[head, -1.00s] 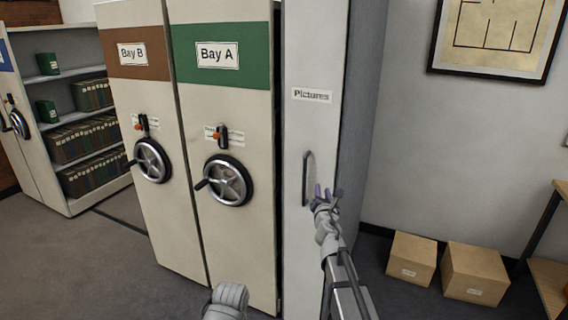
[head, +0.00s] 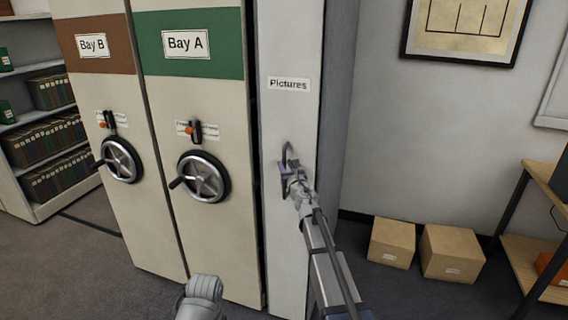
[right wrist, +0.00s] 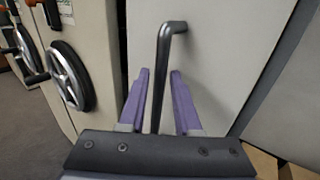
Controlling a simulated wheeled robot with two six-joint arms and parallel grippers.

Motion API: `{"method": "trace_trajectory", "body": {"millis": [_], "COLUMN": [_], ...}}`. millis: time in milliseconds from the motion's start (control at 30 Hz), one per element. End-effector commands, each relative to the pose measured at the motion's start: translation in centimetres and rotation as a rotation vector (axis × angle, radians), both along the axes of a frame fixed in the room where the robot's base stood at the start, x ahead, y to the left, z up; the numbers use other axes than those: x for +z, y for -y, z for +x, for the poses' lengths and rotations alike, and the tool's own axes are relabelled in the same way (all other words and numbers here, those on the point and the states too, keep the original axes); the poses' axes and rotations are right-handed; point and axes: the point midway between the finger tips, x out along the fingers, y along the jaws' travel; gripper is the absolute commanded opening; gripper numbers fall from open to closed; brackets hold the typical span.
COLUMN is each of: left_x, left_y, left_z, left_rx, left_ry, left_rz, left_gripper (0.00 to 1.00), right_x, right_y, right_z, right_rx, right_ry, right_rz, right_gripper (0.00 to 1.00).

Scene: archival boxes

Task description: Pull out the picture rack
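The picture rack (head: 291,113) is a narrow pale upright panel labelled "Pictures", standing flush beside Bay A in the head view. Its dark bar handle (right wrist: 163,75) is upright in the right wrist view; it also shows in the head view (head: 286,150), partly hidden by my gripper. My right gripper (head: 285,170) is at the handle. In the right wrist view its purple fingers (right wrist: 160,85) are open, one on each side of the bar, with gaps visible on both sides. My left arm (head: 203,298) shows at the bottom of the head view; its fingers cannot be made out.
Bay A (head: 229,110) and Bay B (head: 125,220), with handwheels, stand left of the rack. Two cardboard boxes (head: 391,243) (head: 452,253) sit on the floor by the wall at right. A wooden shelf unit (head: 522,260) stands further right. Floor in front of the bays is open.

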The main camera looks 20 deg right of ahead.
Motion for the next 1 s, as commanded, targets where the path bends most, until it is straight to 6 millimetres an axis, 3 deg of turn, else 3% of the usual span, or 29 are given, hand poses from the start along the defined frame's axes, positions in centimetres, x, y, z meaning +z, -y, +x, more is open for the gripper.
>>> {"method": "trace_trajectory", "body": {"millis": [33,133,433,733,1000], "left_x": [0.0,0.0,0.0,0.0,0.0], "left_y": [0.0,0.0,0.0,0.0,0.0], "left_z": [0.0,0.0,0.0,0.0,0.0], "left_rx": [0.000,0.000,0.000,0.000,0.000], "left_ry": [0.000,0.000,0.000,0.000,0.000], "left_rz": [0.000,0.000,0.000,0.000,0.000], "left_gripper": [0.50,0.50,0.50,0.50,0.50], "right_x": [0.0,0.0,0.0,0.0,0.0], "right_y": [0.0,0.0,0.0,0.0,0.0], "right_z": [1.2,2.2,2.4,2.4,2.4], "right_rx": [0.000,0.000,-0.001,-0.001,-0.001], "right_ry": [0.000,0.000,0.000,0.000,0.000], "right_rz": [0.000,0.001,0.001,0.001,0.001], "right_gripper": [0.32,0.32,0.32,0.00,0.00]}}
